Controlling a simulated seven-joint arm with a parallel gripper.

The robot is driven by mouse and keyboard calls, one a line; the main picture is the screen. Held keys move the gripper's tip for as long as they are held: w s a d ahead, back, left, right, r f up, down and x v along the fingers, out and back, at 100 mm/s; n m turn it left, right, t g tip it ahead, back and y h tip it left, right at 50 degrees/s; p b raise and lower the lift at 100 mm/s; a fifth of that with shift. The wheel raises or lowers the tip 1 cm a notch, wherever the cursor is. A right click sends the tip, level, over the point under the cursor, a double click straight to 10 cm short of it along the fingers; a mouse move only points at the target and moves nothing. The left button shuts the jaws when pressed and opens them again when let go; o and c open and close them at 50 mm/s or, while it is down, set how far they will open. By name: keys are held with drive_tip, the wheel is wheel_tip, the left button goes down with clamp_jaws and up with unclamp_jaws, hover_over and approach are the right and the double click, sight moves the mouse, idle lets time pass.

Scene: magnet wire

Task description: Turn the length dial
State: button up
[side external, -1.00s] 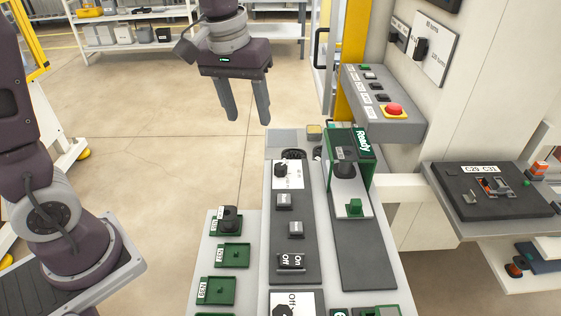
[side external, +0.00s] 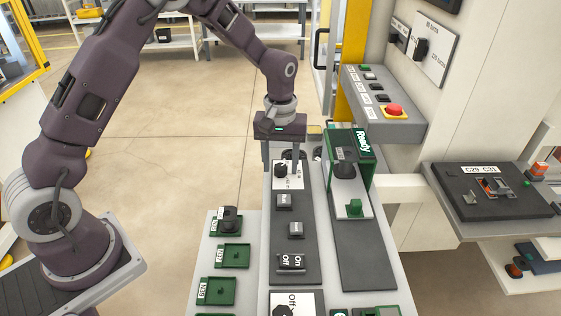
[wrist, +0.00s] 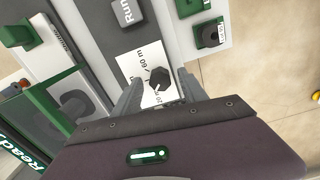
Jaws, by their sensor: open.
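The length dial is a black knob (wrist: 159,79) on a white plate with metre marks. It also shows in the side view (side external: 280,171) at the far end of the dark console strip. My gripper (side external: 281,168) points down over this end of the console, with one finger to each side of the knob. In the wrist view the open fingers (wrist: 158,88) flank the knob with a gap on both sides. I cannot tell how far down the fingertips reach beside it.
A green frame marked Ready (side external: 364,146) stands close on the right. Green trays (side external: 233,255) are at the left. A box with a red stop button (side external: 394,110) is on the wall.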

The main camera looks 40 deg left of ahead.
clamp_jaws()
drive_tip(key=shift+m, duration=0.4)
drive_tip(key=m, duration=0.3)
drive_tip(key=shift+m, duration=0.3)
drive_tip(key=shift+r+m, duration=0.1)
drive_tip(key=shift+m, duration=2.1)
unclamp_jaws()
